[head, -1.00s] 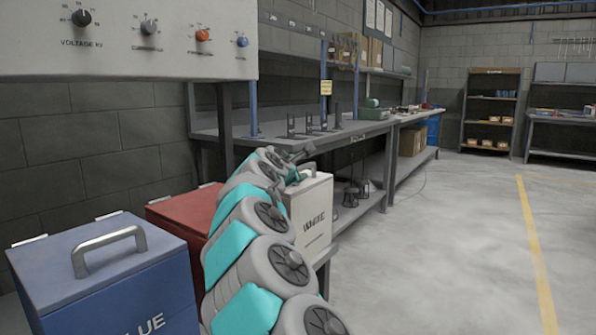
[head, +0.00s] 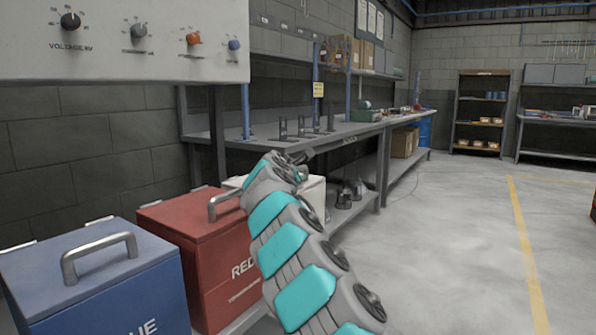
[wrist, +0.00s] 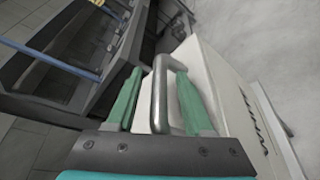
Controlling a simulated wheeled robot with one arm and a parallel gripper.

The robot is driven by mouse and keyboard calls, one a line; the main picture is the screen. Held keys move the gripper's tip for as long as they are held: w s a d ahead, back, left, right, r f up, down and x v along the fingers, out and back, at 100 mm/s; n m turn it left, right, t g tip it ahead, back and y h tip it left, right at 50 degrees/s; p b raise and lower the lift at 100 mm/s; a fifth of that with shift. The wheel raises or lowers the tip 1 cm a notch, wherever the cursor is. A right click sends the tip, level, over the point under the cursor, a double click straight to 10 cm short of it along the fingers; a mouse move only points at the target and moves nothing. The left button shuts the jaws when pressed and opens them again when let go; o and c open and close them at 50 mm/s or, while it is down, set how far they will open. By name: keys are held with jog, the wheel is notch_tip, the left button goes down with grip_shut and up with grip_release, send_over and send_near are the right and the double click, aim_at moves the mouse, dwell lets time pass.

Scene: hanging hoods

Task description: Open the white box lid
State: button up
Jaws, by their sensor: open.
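The white box (head: 313,196) stands behind the red box in the head view, mostly hidden by my arm. Its pale side with dark lettering fills the right of the wrist view (wrist: 222,92). A grey metal handle (wrist: 160,88) shows on it in the wrist view. My gripper (wrist: 159,76) is open, with one teal finger on each side of the handle. I cannot tell whether either finger touches it. The lid appears shut. In the head view the fingers are not clear.
The red box (head: 205,255) and blue box (head: 90,275), both with shut lids and handles, stand nearer on the left. A control panel (head: 120,60) overhangs them. A grey workbench (head: 340,130) runs behind. The floor (head: 440,240) at right is clear.

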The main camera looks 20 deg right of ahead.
jog(key=shift+d, duration=0.1)
grip_shut()
dwell(0.5)
dwell(1.0)
